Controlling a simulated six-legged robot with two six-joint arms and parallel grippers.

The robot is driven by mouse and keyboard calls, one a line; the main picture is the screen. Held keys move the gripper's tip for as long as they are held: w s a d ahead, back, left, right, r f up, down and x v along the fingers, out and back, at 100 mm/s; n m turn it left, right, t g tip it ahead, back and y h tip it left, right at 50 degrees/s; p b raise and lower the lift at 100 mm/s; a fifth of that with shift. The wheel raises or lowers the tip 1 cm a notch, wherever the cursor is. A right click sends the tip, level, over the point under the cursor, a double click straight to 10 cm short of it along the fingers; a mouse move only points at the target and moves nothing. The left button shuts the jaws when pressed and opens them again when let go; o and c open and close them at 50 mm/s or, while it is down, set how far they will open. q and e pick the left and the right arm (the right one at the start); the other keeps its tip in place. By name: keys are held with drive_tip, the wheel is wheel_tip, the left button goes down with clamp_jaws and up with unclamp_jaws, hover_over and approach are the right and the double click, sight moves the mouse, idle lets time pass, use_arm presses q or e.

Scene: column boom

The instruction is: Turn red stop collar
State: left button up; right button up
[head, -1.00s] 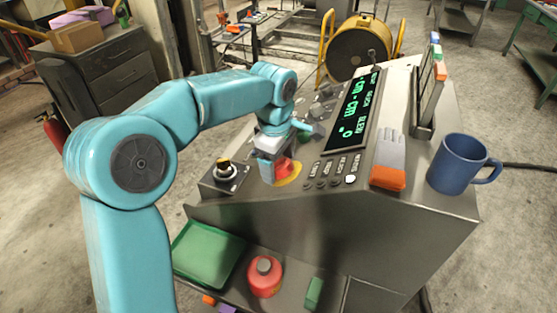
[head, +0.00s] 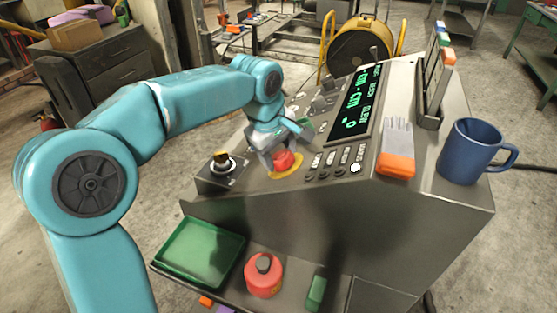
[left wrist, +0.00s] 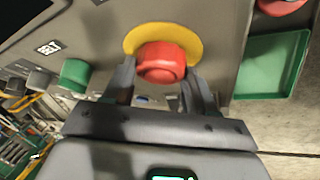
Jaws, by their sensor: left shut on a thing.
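The red stop collar (head: 284,160) is a round red knob on a yellow disc (head: 297,173), on the sloped top of the grey console. In the left wrist view the red collar (left wrist: 161,58) sits between the two dark fingers, in front of its yellow disc (left wrist: 188,36). My left gripper (head: 277,156) is shut on the collar, with a finger on each side. The jaws partly cover the collar in the head view. My right gripper is in neither view.
A black selector knob (head: 221,160) is left of the collar. A row of small buttons (head: 337,168), a lit display (head: 355,108), an orange-ended brush (head: 397,150) and a blue mug (head: 470,150) are to the right. A green tray (head: 199,250) and red canister (head: 264,276) are below.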

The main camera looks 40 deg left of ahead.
use_arm(q)
drive_tip(key=m+b, duration=0.1)
drive_tip(key=m+t+b, duration=0.1)
drive_tip(key=shift+s+f+m+t+h+b, duration=0.1)
drive_tip(key=shift+f+m+t+h+b, duration=0.2)
drive_tip(key=shift+m, duration=0.1)
drive_tip(key=shift+r+m+t+h+b, duration=0.1)
drive_tip(key=shift+m+t+h+b, duration=0.25)
drive_tip(key=shift+m+b, duration=0.55)
drive_tip(key=o, duration=1.1)
drive_tip(key=shift+c, duration=0.2)
drive_tip(key=shift+r, duration=0.1)
